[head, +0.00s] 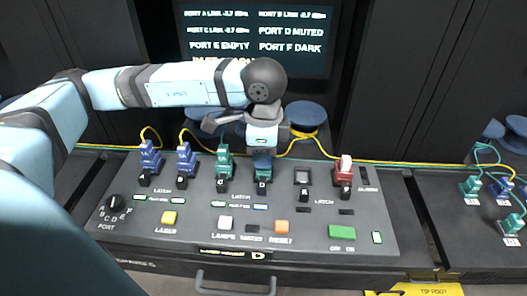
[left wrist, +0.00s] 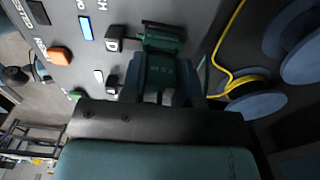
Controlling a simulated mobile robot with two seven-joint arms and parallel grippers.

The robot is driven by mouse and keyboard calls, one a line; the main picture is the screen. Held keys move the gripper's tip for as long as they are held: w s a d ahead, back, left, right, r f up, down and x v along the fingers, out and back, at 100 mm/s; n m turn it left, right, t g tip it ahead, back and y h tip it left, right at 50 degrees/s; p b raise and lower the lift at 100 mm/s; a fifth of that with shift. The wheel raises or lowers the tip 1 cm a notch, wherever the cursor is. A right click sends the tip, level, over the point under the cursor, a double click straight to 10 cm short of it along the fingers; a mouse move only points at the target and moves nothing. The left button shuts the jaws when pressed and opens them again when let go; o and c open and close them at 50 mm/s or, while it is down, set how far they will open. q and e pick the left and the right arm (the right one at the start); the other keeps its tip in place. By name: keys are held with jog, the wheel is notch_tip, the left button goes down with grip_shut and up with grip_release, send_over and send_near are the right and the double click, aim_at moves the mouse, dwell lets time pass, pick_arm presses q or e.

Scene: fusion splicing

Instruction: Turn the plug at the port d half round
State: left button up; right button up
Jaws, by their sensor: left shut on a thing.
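The plug at port D (head: 263,174) is teal-green and sits at the port marked D on the grey sloping panel. My left gripper (head: 264,153) comes down on it from above and is shut on it. The gripper hides its upper part. In the left wrist view a dark teal body (left wrist: 165,72) lies between the fingers of my left gripper (left wrist: 168,97), with a greener part beyond it. I cannot tell how far the plug is turned. The screen (head: 258,40) reads "PORT D MUTED". My right gripper is not in view.
Blue plugs (head: 150,158) stand at the left ports, a green plug (head: 223,162) at port C and a red one (head: 343,175) at F. Port E (head: 303,178) is empty. Yellow fibre (head: 300,140) runs behind, near blue spools (head: 305,114). Buttons, including orange reset (head: 281,226), lie in front.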

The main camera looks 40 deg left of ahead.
pick_arm(q)
jog(key=shift+f, duration=0.3)
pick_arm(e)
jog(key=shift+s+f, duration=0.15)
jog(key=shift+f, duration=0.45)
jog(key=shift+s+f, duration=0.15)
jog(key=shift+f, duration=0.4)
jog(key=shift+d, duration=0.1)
pick_arm(q)
jog(key=o, duration=0.9)
jog(key=shift+w+r, duration=0.1)
jog(key=shift+r, duration=0.5)
notch_tip(320, 180, up, 13)
jog(key=shift+p, duration=0.5)
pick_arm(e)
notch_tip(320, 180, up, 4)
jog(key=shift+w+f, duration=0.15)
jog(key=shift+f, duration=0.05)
